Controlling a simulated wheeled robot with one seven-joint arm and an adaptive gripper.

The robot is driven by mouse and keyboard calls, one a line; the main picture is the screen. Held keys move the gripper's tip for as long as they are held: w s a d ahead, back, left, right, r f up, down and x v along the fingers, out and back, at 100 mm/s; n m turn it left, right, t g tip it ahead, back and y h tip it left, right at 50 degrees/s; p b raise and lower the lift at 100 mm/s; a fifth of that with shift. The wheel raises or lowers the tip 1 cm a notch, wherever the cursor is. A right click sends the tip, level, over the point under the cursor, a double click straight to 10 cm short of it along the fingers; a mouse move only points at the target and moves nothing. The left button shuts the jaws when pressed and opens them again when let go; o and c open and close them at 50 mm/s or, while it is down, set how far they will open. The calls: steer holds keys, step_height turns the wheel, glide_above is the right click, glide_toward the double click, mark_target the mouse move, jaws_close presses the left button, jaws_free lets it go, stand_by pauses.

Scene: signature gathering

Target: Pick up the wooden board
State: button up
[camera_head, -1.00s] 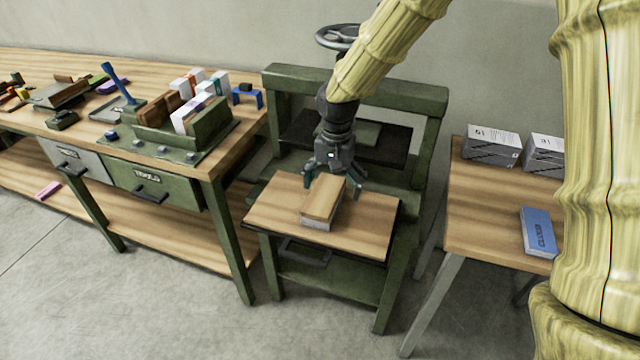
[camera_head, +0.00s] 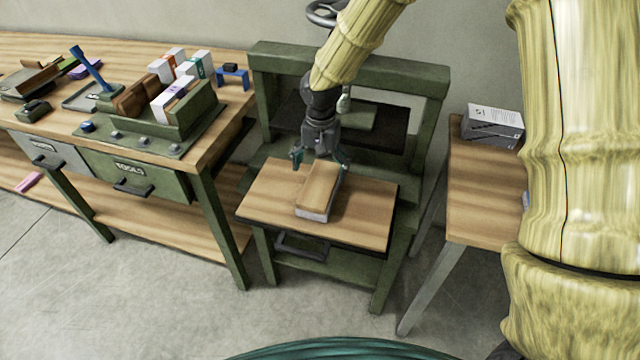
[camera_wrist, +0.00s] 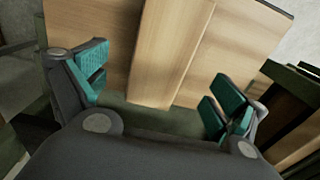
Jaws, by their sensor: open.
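The wooden board (camera_head: 319,184) is a small, narrow light-brown plank. It lies flat on a pale block or stack (camera_head: 314,215) on the wide wooden platform (camera_head: 363,206) of the green press. My gripper (camera_head: 321,160) is over the back end of the board, its fingers spread to either side. In the wrist view the board (camera_wrist: 170,48) runs upward between the open teal fingertips of my gripper (camera_wrist: 160,90). The fingers look apart from the board and nothing is held. The exact height gap cannot be told.
The green press frame (camera_head: 350,62) rises behind the platform, with a dark plate (camera_head: 385,133) and a handwheel. A workbench (camera_head: 205,158) with tools and upright blocks stands left. A side table (camera_head: 478,205) with grey boxes (camera_head: 492,122) stands right.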

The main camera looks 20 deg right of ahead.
mark_target(320, 182)
steer(key=shift+w+a+f+p, duration=0.1)
steer(key=shift+f+p, duration=0.65)
steer(key=shift+f, duration=1.8)
steer(key=c, duration=1.2)
